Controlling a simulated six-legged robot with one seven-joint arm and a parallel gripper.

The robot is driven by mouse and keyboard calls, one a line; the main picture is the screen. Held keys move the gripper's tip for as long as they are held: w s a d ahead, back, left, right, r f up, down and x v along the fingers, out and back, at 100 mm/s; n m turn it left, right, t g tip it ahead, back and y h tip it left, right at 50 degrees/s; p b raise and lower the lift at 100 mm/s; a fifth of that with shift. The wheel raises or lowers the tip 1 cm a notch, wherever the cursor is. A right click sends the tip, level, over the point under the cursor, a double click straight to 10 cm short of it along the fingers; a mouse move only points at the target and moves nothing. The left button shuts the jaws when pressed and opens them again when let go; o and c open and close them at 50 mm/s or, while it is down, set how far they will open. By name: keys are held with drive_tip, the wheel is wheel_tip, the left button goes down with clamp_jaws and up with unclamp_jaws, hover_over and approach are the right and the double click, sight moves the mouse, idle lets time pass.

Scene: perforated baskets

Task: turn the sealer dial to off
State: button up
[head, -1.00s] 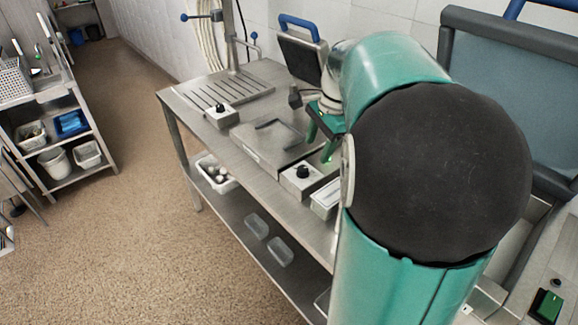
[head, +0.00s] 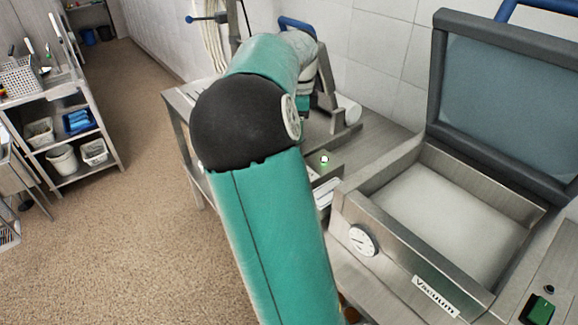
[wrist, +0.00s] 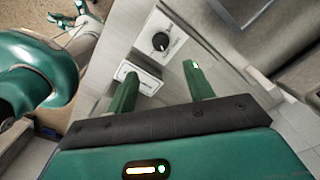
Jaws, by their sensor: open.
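The dial (wrist: 160,41) is a round black knob on a white box (wrist: 172,50) with small print beside it, in the wrist view. The print is too small to read, and I cannot tell the knob's setting. My gripper (wrist: 161,70) is open, with its two green fingers apart and nothing between them touching. The dial lies beyond the fingertips, apart from them. In the head view my arm hides the dial and most of the gripper.
In the head view, a vacuum machine with a raised lid (head: 510,100), a gauge (head: 362,240) and a "Vacuum" label (head: 435,296) stands at right. A shelf unit (head: 75,135) stands far left, across open floor.

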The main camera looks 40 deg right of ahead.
wheel_tip(320, 180, down, 14)
drive_tip(key=shift+d+r, duration=0.1)
idle(0.5)
drive_tip(key=c, duration=1)
